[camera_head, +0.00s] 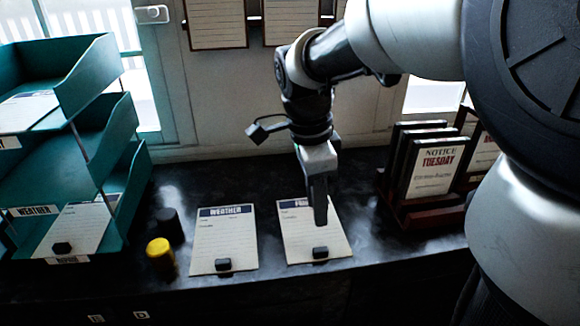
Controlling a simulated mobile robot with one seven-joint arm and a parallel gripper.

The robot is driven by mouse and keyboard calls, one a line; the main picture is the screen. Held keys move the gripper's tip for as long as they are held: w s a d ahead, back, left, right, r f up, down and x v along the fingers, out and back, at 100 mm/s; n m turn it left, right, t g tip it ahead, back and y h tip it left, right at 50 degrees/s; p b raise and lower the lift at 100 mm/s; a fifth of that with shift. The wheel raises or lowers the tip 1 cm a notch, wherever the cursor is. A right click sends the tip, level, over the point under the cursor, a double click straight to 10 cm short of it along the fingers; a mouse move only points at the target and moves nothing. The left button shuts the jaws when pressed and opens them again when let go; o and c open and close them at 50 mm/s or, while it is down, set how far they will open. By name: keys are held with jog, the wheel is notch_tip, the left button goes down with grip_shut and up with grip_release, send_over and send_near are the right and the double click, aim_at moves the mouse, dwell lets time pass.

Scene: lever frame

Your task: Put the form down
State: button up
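Two white forms with dark header bands lie on the dark counter. The left one is the WEATHER form (224,238). The right form (298,234) has a header starting with P, the rest hidden behind my gripper. Each has a small black block near its lower edge. My gripper (320,222) points down in front of the right form. Its fingers overlap in this view, so their opening does not show. I cannot tell whether they touch the form; the black block (320,252) lies just below the fingertips in the picture.
A teal tiered tray (118,140) with labelled shelves and papers stands at left. Beside it are a yellow-topped cylinder (160,256) and a black cylinder (170,226). A rack with NOTICE boards (434,172) stands at right. Clipboards (216,22) hang on the back wall.

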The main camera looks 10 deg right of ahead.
jog(key=s+r+n+t, duration=0.2)
jog(key=s+n, duration=0.3)
jog(key=n, duration=0.4)
jog(key=s+d+r+n+t+y, duration=0.1)
jog(key=s+n+t, duration=0.2)
jog(key=s+n, duration=0.3)
jog(key=shift+s+d+r+n+t, duration=0.2)
jog(key=shift+s+r+n+t, duration=0.15)
jog(key=shift+n, duration=1.05)
jog(key=shift+r, duration=0.2)
jog(key=shift+f, duration=0.1)
